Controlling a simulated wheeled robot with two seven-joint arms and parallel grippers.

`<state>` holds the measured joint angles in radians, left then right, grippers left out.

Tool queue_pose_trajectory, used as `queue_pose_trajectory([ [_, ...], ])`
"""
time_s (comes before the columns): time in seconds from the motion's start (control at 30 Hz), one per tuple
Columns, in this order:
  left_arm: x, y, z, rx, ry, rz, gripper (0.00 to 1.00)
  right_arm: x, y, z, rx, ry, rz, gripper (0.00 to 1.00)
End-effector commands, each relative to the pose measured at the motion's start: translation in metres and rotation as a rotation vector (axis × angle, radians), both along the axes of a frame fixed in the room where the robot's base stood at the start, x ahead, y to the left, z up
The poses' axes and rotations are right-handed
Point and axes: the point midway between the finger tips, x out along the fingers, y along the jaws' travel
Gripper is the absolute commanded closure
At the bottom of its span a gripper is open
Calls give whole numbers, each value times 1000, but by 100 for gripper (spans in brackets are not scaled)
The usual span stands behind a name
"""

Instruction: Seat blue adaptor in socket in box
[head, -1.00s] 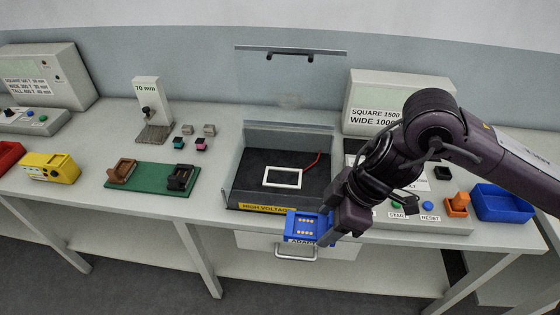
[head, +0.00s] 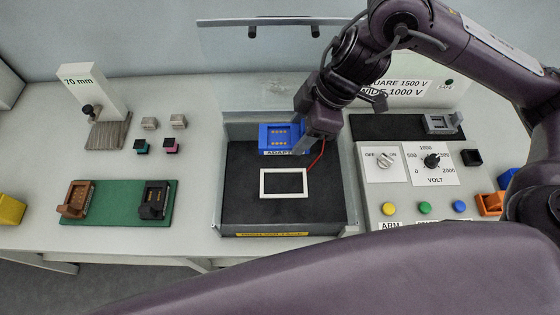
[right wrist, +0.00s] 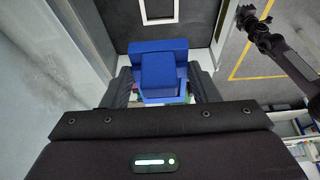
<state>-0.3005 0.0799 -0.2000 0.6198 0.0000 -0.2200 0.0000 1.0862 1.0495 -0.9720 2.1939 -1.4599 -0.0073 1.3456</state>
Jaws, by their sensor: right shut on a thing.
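The blue adaptor (head: 281,137) shows in the head view over the back part of the open box (head: 237,212), behind the white-rimmed socket (head: 284,171). My right gripper (head: 303,135) is shut on it at its right side. The right wrist view shows the adaptor (right wrist: 160,72) between my two dark fingers, with part of the white socket rim (right wrist: 158,21) beyond it. The adaptor looks raised above the box floor, though its exact height is hard to tell. My left gripper is out of view.
The box's clear lid (head: 280,60) stands raised at the back. A red wire (head: 318,155) runs beside the socket. Right of the box is a control panel (head: 395,195) with a dial and buttons. Left is a green board (head: 120,215) with brown and black adaptors.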

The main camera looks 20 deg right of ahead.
Motion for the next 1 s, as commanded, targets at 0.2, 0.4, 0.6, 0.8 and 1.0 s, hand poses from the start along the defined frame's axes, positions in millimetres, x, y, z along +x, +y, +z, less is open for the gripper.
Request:
queue_pose_trajectory([
  [0.2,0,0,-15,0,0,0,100,-2,1,-44,3,11,-2,74],
  [0.4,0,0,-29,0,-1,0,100,-2,1,-91,3,9,-2,74],
  [0.6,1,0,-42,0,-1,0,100,-2,1,-136,4,7,-3,74],
  [0.8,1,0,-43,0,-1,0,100,0,0,-154,2,2,-2,74],
  [1.0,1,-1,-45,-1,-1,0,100,-1,0,-181,0,5,-2,74],
])
